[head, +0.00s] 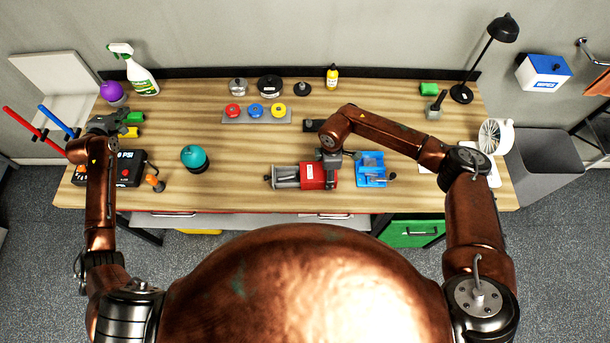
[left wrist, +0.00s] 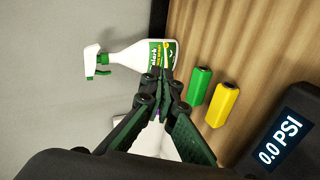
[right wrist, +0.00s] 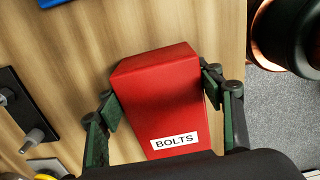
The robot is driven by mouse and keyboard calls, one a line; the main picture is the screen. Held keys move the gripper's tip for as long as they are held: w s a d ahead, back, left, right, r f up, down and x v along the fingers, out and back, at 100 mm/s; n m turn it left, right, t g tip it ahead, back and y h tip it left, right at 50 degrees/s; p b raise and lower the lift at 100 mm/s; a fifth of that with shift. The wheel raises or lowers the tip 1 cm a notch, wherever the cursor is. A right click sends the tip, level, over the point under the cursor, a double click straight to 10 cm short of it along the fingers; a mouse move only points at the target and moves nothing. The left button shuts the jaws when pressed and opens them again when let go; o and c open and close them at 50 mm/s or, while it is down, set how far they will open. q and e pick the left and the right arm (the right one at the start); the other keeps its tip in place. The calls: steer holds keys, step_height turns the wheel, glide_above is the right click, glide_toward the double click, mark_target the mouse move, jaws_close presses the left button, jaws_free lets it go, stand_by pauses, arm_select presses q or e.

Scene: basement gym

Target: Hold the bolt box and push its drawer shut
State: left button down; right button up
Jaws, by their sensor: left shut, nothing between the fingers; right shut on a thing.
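The bolt box (head: 313,171) is red and stands near the front edge of the bench, right of the middle. Its label reads BOLTS in the right wrist view (right wrist: 165,85). Its grey drawer (head: 286,180) sticks out to the left, open; it is hidden in the right wrist view. My right gripper (head: 330,158) is above the box, shut on its two sides, with one finger on each side in the right wrist view (right wrist: 160,105). My left gripper (head: 122,122) is shut and empty at the left end of the bench, far from the box; it also shows in the left wrist view (left wrist: 161,90).
A teal-topped object (head: 194,157) stands between my left gripper and the drawer. A black gauge box (head: 125,172) reading PSI, green and yellow blocks (left wrist: 221,104) and a spray bottle (head: 142,75) are near my left gripper. A blue item (head: 371,168) lies right of the box.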

arm_select(q)
steer(key=d+f+g+h, duration=0.1)
steer(key=d+g+h, duration=0.35)
steer(key=d, duration=1.45)
steer(key=s+d+f+g+h, duration=0.2)
steer(key=s+d+f+h, duration=0.1)
steer(key=s+d, duration=0.3)
steer(key=s+d+f+n+g+h, duration=0.1)
steer(key=s+d+f+g+h, duration=0.2)
steer(key=s+d, duration=0.3)
steer(key=s+d+f+g+h, duration=0.2)
steer(key=s+d, duration=0.4)
steer(key=d, duration=0.3)
steer(key=shift+s+d+f+n+g+h, duration=0.15)
steer(key=shift+f+n+h, duration=0.1)
steer(key=shift+f, duration=0.25)
steer(key=shift+d+f+n+g+h, duration=0.1)
steer(key=shift+d+f+n+h, duration=0.1)
steer(key=shift+f, duration=0.25)
steer(key=shift+s+d, duration=0.1)
steer(key=shift+d, duration=0.1)
steer(key=shift+x, duration=3.05)
steer(key=shift+f, duration=0.35)
steer(key=shift+d, duration=0.1)
